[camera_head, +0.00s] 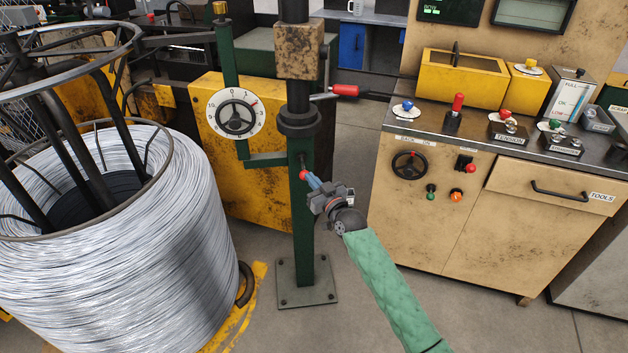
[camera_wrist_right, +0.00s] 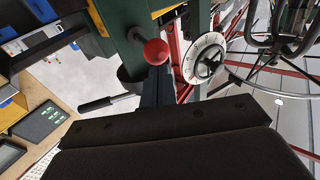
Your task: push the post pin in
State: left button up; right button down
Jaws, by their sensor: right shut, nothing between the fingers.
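The post pin shows as a small red ball knob (camera_head: 303,175) on the side of the green post (camera_head: 301,235). In the right wrist view the red knob (camera_wrist_right: 156,52) stands out from the post on a short dark stem. My right gripper (camera_head: 312,182) is shut and empty, its blue fingertips right at the knob. In the wrist view the closed fingers (camera_wrist_right: 157,82) point at the knob from just below it. I cannot tell whether they touch it. How deep the pin sits in the post is hidden. My left gripper is not in view.
A large wire coil (camera_head: 180,260) fills the left. A red-gripped lever (camera_head: 344,90) sticks out above. A control bench (camera_head: 440,215) stands at right. The floor in front is clear.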

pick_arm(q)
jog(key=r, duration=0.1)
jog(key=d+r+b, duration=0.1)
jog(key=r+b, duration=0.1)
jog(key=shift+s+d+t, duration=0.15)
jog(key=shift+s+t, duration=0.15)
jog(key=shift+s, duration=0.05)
pick_arm(e)
jog(key=w, duration=0.5)
jog(key=shift+a+r, duration=0.1)
jog(key=shift+a, duration=0.1)
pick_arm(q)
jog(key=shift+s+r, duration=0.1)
pick_arm(e)
jog(key=shift+r, duration=0.1)
